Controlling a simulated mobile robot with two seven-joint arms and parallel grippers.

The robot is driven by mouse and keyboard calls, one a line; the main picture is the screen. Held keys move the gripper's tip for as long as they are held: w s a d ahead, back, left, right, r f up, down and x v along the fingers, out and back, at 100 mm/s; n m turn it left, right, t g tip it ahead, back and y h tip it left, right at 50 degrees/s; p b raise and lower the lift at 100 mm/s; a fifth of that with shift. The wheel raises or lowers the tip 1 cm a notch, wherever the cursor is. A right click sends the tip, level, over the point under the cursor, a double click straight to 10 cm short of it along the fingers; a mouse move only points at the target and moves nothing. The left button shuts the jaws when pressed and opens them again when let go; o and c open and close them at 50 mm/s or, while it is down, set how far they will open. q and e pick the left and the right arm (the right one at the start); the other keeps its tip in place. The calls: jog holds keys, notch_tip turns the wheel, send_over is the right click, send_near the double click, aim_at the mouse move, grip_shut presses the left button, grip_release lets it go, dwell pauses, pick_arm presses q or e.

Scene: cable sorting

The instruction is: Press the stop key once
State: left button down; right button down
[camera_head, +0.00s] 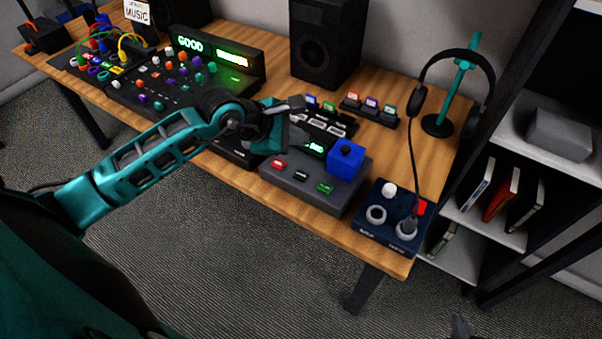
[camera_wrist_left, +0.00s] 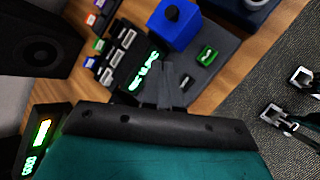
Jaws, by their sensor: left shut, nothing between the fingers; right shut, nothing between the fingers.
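The dark grey recorder-like unit (camera_head: 330,197) on the table has a row of three keys: a red key (camera_head: 279,163), a dark key (camera_head: 301,175) and a green key (camera_head: 324,188). Their labels are too small to read, so I cannot tell which is the stop key. The green key also shows in the left wrist view (camera_wrist_left: 207,55). My left gripper (camera_head: 299,102) is shut and empty, above the back of the unit near its lit green display (camera_wrist_left: 145,72). The red key is hidden in the left wrist view. My right gripper (camera_head: 461,327) barely shows at the bottom edge, shut and away from the table.
A blue block with a dark knob (camera_head: 346,157) rises from the unit beside the green key. A navy box with sockets (camera_head: 390,218) sits at the table's front right corner. A headphone stand (camera_head: 459,90), a black speaker (camera_head: 325,42) and a mixing console (camera_head: 220,75) stand around.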

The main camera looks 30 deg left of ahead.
pick_arm(q)
jog(key=f, duration=0.1)
jog(key=b, duration=0.5)
send_over(298, 177)
notch_tip(298, 177, down, 6)
jog(key=shift+f, duration=0.15)
jog(key=shift+f+b, duration=0.5)
jog(key=shift+f, duration=0.2)
dwell(1.0)
jog(key=shift+f+b, duration=0.4)
jog(key=shift+f+b, duration=0.35)
jog(key=shift+f, duration=0.05)
dwell(0.5)
dwell(0.3)
jog(key=shift+r+p, duration=0.55)
jog(key=shift+r, duration=0.25)
